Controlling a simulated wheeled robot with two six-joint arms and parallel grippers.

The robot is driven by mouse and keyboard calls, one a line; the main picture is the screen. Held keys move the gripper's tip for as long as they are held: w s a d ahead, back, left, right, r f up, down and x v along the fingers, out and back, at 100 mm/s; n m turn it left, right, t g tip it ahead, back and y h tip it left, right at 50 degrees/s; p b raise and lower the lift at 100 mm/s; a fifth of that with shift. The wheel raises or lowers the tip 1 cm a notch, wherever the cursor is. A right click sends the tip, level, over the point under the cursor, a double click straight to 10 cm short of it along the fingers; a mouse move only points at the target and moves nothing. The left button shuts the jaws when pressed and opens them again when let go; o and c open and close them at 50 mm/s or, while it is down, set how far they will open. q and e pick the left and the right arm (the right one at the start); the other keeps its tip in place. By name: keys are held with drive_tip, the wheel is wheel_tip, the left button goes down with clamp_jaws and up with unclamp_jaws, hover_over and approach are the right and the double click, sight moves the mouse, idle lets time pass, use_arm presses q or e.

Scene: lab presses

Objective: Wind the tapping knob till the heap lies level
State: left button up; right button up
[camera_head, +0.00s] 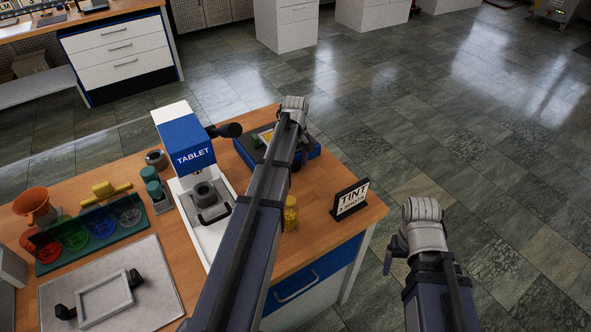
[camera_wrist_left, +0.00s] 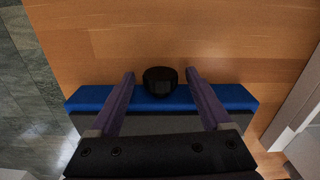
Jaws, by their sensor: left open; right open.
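A blue and dark box-shaped device (camera_head: 308,152) stands on the wooden bench, partly hidden behind my left arm. In the left wrist view its blue edge (camera_wrist_left: 100,97) runs across, and a round black knob (camera_wrist_left: 160,81) sits at that edge. My left gripper (camera_wrist_left: 161,76) is open, with one finger on each side of the knob and a gap on both sides. Its fingertips are hidden in the head view. The heap cannot be made out. My right gripper (camera_head: 391,262) is open and empty, off the bench above the floor at the right.
A blue and white tablet press (camera_head: 185,145) with a black handle stands left of my left arm. A green tray (camera_head: 52,263) holds coloured dishes at the left.

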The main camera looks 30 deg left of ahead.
use_arm(q)
clamp_jaws()
drive_tip(key=shift+w+d+f+g+y, duration=0.1)
drive_tip(key=shift+w+g+y, duration=0.25)
drive_tip(key=shift+g, duration=0.25)
drive_tip(key=shift+g+b, duration=0.3)
drive_tip(key=shift+g, duration=0.1)
drive_tip(key=shift+s+y, duration=0.2)
drive_tip(key=shift+y, duration=0.15)
